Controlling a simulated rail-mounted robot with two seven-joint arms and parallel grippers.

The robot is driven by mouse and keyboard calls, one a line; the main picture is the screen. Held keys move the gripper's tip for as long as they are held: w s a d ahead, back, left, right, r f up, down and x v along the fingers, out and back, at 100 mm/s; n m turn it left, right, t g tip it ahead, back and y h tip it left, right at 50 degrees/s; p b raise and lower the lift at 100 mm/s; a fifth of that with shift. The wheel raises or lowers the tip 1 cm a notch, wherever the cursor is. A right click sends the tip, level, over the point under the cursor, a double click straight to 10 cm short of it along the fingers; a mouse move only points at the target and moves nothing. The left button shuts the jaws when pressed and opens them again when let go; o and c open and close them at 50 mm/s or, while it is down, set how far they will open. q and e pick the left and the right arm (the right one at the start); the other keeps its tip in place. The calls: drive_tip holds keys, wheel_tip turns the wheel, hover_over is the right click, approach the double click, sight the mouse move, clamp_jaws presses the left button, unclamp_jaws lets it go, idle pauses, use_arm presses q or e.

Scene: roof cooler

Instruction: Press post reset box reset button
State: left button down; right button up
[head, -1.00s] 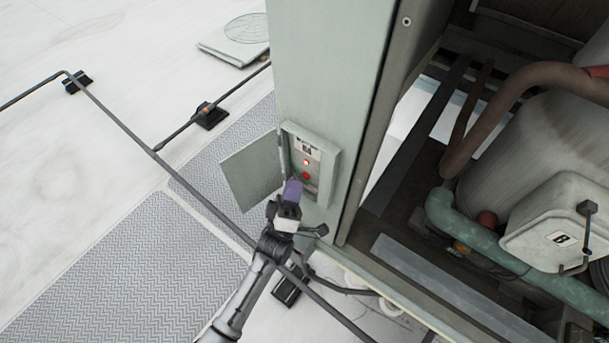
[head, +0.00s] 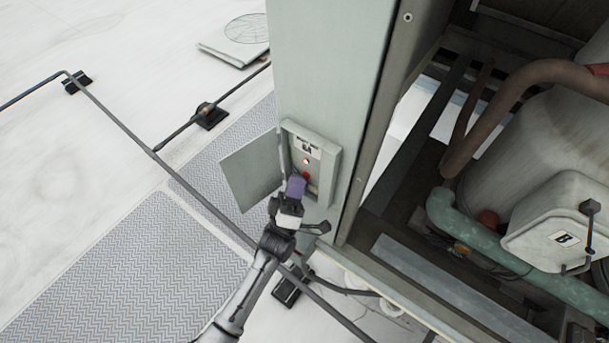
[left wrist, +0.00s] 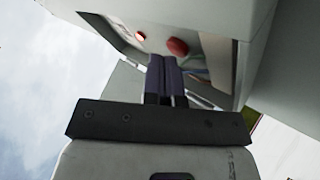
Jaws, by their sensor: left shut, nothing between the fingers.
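The reset box (head: 333,165) is a pale green box on the grey-green post, with its door (head: 250,172) swung open to the left. Inside are a label, a small lamp (head: 306,160) and a red button (head: 306,176) below it. My left gripper (head: 296,186) is shut and empty, its purple fingertips just below and left of the red button. In the left wrist view the shut fingers (left wrist: 166,72) point at the panel, with the red button (left wrist: 177,47) close beyond their tips. I cannot tell whether they touch. My right gripper is not in view.
The post (head: 325,70) rises behind the box. A dark pipe (head: 205,202) runs across the roof and grey walkway mats (head: 130,270) on the left.

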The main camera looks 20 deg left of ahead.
use_arm(q)
drive_tip(key=shift+w, duration=0.1)
idle(0.5)
drive_tip(key=shift+s+a, duration=0.15)
drive_tip(key=shift+s, duration=0.4)
drive_tip(key=shift+s, duration=0.1)
drive_tip(key=shift+s+a+p, duration=0.3)
drive_tip(key=shift+s+p, duration=0.15)
drive_tip(key=shift+s, duration=0.45)
drive_tip(key=shift+s+a+p, duration=0.35)
drive_tip(key=shift+s+p, duration=0.1)
drive_tip(key=shift+s, duration=0.5)
drive_tip(key=shift+s+a+p, duration=0.3)
drive_tip(key=shift+s+p, duration=0.15)
drive_tip(key=shift+s, duration=0.45)
